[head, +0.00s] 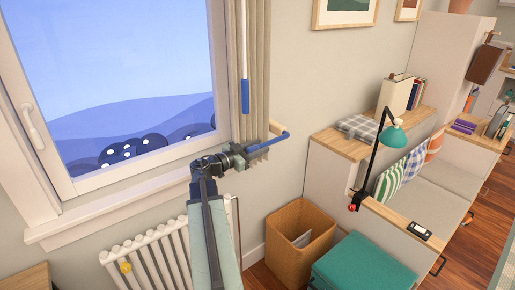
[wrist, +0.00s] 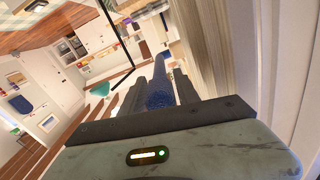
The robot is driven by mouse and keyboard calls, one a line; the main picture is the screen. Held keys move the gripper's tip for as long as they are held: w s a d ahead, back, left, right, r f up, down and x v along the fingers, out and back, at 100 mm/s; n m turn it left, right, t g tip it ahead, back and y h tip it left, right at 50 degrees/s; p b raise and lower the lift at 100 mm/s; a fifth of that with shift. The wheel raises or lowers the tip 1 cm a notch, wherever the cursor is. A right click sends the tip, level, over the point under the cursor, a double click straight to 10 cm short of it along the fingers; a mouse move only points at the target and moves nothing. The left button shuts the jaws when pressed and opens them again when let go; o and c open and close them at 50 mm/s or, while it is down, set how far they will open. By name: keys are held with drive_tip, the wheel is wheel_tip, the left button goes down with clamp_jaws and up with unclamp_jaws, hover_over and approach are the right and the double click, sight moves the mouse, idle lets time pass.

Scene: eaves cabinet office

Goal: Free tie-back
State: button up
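A beige curtain (head: 258,60) hangs at the right of the window. A blue tie-back (head: 268,141) runs beside it to a pale wooden hook (head: 285,131) on the wall; its far end touches the hook. My gripper (head: 252,150) is at the near end of the tie-back, just below the curtain's gathered part. In the wrist view the blue tie-back (wrist: 160,85) fills the gap between my two dark fingers (wrist: 161,95), which look shut on it. The fingers partly hide how the tie-back passes around the curtain.
A white wand with a blue handle (head: 245,97) hangs in front of the curtain. Below are a white radiator (head: 150,255), a wooden bin (head: 298,240) and a teal stool (head: 355,265). A bench with a teal lamp (head: 392,137) stands to the right.

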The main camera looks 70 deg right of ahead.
clamp_jaws()
idle(1.3)
